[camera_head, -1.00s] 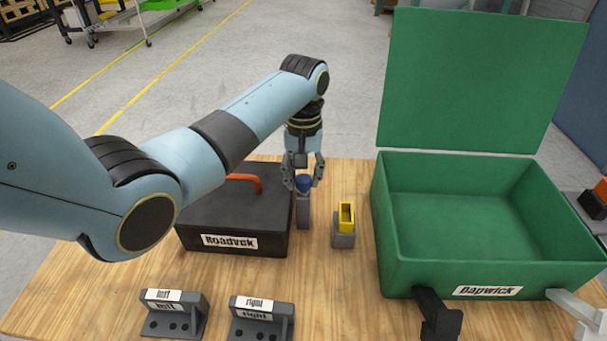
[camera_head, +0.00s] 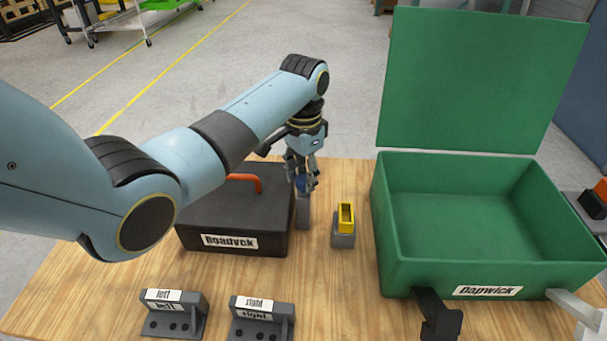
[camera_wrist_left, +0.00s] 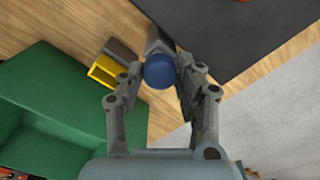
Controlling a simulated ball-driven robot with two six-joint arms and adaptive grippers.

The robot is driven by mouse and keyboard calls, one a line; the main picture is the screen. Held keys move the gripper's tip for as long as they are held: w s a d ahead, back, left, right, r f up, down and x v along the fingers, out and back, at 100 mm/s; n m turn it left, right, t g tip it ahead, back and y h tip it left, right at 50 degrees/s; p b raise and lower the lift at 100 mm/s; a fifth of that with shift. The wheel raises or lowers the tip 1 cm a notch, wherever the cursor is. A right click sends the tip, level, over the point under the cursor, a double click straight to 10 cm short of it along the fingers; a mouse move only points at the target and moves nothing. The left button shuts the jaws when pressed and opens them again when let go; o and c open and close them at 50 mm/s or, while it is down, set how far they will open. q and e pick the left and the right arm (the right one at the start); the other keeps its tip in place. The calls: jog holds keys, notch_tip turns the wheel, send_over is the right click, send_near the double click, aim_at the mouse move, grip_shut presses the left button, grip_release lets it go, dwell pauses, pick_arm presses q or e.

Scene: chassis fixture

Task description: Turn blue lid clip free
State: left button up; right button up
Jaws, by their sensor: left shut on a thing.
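The blue lid clip (camera_head: 301,186) sits on top of a grey upright post (camera_head: 303,213) at the right side of the dark box. In the left wrist view it is a round blue knob (camera_wrist_left: 159,71) between the fingertips. My left gripper (camera_head: 302,177) points down over it and is shut on it, with its fingers partly hiding it in the head view. My right gripper is not in view.
A dark box (camera_head: 215,205) with an orange handle (camera_head: 245,179) stands left of the post. A yellow piece in a grey holder (camera_head: 344,239) stands close on the right. An open green case (camera_head: 385,225) is farther right. Two grey labelled brackets (camera_head: 172,315) stand in front.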

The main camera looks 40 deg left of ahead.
aim_at(304, 178)
pick_arm(q)
jog(key=shift+m, duration=0.5)
jog(key=o, duration=1.1)
jog(key=shift+o, duration=0.2)
notch_tip(304, 178, up, 12)
dwell(0.3)
